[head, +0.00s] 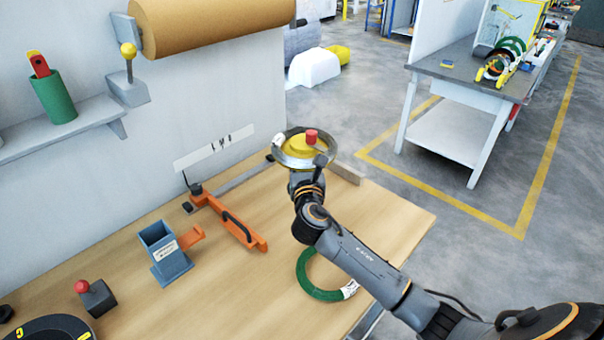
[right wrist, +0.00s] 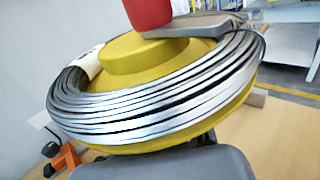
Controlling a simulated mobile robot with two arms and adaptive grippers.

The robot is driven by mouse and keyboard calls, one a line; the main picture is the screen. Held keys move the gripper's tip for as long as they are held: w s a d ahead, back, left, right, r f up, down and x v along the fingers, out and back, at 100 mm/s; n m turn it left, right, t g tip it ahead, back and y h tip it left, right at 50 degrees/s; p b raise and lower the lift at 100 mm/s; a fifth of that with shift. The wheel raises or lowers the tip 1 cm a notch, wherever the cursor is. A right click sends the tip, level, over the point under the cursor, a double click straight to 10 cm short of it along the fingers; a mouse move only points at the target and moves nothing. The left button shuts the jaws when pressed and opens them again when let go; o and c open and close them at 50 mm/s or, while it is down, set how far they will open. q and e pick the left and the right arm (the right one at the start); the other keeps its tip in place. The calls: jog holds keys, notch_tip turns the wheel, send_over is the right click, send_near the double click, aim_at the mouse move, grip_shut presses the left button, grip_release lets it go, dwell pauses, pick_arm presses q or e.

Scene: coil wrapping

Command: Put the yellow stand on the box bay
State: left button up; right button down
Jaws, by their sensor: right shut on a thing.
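The yellow stand (head: 301,147) is a round disc with a raised hub and a red knob (head: 311,136) on top. A coil of silvery wire (head: 284,158) sits around its hub. In the right wrist view the stand (right wrist: 150,57) and the wire coil (right wrist: 160,105) fill the middle, slightly tilted. My right gripper (head: 312,172) is shut on the stand from its near side, near the table's far end. One grey finger shows above the stand beside the red knob, and grey parts show below. I cannot tell which place is the box bay. My left gripper is not in view.
On the wooden table (head: 225,285) are an orange tool (head: 232,221), a blue-grey box holder (head: 165,252), a red-knobbed block (head: 97,297) and a green coil (head: 318,291) under my right arm. A wooden strip (head: 345,172) lies at the far edge. A brown roll (head: 215,22) hangs on the wall.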

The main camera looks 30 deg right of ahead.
jog(key=w+f, duration=0.2)
jog(key=w+d+f, duration=0.1)
jog(key=f, duration=0.2)
jog(key=shift+w+d+b, duration=0.15)
jog(key=shift+w+b, duration=0.25)
notch_tip(320, 180, down, 3)
jog(key=shift+f, duration=0.1)
jog(key=c, duration=1.4)
grip_release()
jog(key=shift+f, duration=0.25)
jog(key=o, duration=0.5)
jog(key=shift+c, duration=0.2)
jog(key=shift+r, duration=0.25)
jog(key=v, duration=1.2)
jog(key=shift+b, duration=0.35)
